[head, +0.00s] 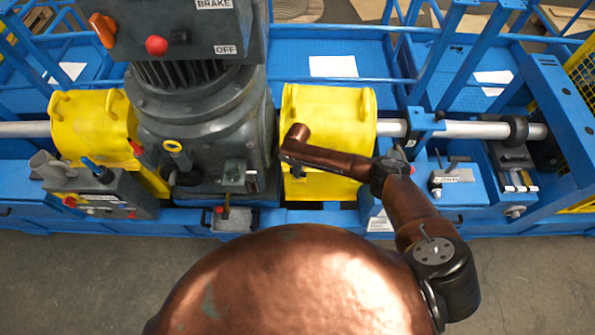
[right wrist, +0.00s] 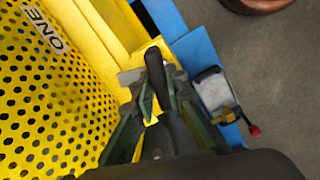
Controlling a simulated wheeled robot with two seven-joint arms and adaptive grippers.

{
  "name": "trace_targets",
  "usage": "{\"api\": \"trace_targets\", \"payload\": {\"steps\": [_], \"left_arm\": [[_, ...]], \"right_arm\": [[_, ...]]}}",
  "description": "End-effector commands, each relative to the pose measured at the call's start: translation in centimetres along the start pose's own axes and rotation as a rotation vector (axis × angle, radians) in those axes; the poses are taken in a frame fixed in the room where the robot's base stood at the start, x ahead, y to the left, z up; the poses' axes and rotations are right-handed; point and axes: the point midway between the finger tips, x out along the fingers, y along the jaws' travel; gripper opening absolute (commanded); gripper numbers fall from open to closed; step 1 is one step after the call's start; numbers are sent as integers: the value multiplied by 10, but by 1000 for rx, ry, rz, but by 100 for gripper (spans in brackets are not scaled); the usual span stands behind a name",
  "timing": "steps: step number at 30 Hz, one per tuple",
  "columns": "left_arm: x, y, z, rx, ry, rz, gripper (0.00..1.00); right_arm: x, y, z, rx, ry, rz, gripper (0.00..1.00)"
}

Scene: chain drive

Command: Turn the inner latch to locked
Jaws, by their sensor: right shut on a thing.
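My right gripper (head: 297,171) is at the lower left of the right yellow guard (head: 330,115), mostly hidden under my wrist in the head view. In the right wrist view its dark green fingers (right wrist: 155,100) are closed around a black latch handle (right wrist: 154,68). The handle's rounded end sticks out beyond the fingers, beside a grey metal plate at the edge of the yellow guard. I take it for the inner latch. The fingers hide its base, and I cannot read a locked or unlocked mark. My left gripper is not in view.
A grey box with a red-knobbed lever (right wrist: 216,92) sits close to the right of my gripper in the wrist view. The perforated yellow panel (right wrist: 45,95) is to its left. The grey motor (head: 205,130) stands left of the guard in the head view. Floor in front is clear.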

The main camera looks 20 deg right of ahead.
Motion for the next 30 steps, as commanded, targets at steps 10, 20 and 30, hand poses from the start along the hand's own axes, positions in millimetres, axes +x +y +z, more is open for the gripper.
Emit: {"api": "trace_targets", "payload": {"steps": [10, 20, 30], "left_arm": [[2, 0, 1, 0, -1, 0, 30], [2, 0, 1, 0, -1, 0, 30], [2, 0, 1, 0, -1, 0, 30]], "right_arm": [[0, 1, 0, -228, -1, 2, 0], [-1, 1, 0, -315, -1, 2, 0], [-1, 2, 0, -325, -1, 3, 0]]}}
